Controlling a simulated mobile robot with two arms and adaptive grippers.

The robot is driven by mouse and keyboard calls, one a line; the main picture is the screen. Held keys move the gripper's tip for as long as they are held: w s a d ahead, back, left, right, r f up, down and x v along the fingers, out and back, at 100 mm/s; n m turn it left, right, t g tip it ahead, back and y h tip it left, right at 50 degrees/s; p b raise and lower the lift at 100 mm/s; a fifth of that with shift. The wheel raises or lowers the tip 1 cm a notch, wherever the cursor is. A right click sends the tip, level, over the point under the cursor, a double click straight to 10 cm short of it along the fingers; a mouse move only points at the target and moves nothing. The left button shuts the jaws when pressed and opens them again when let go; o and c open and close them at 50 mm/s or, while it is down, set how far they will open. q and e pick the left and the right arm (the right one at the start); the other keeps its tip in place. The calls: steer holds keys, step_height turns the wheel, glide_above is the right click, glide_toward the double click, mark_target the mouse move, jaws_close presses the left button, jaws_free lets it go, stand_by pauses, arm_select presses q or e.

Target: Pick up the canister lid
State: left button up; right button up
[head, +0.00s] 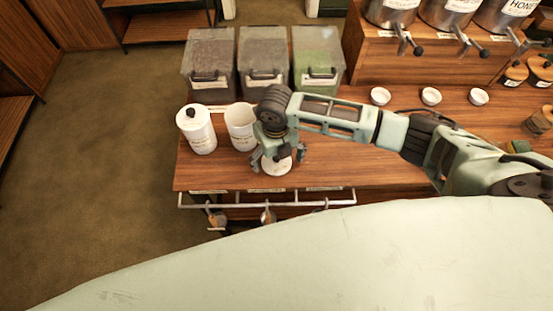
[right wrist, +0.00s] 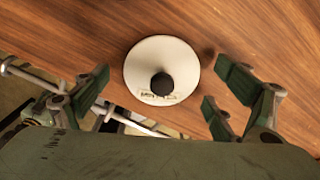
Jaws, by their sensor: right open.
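The canister lid (head: 274,167) is a round white disc lying on the wooden table, partly covered by my right gripper in the head view. In the right wrist view the lid (right wrist: 143,62) shows whole, with a black knob in its middle and a small label near its edge. My right gripper (head: 278,157) is open above the lid, pointing down. In the right wrist view its fingers stand spread on both sides of the lid, with nothing between them held. An open white canister (head: 240,128) stands just left of the gripper. My left gripper is not in view.
A lidded white canister (head: 197,134) stands at the table's left end. Three clear bins (head: 263,62) are behind. Small white bowls (head: 431,96) and metal dispensers (head: 460,15) are at the right. A rail (head: 265,205) with hanging scoops runs along the front edge.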

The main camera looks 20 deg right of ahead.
steer(key=shift+c, duration=0.8)
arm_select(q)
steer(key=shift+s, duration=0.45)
arm_select(e)
steer(key=c, duration=0.8)
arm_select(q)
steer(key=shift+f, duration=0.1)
arm_select(e)
steer(key=shift+r, duration=0.1)
steer(key=shift+c, duration=0.2)
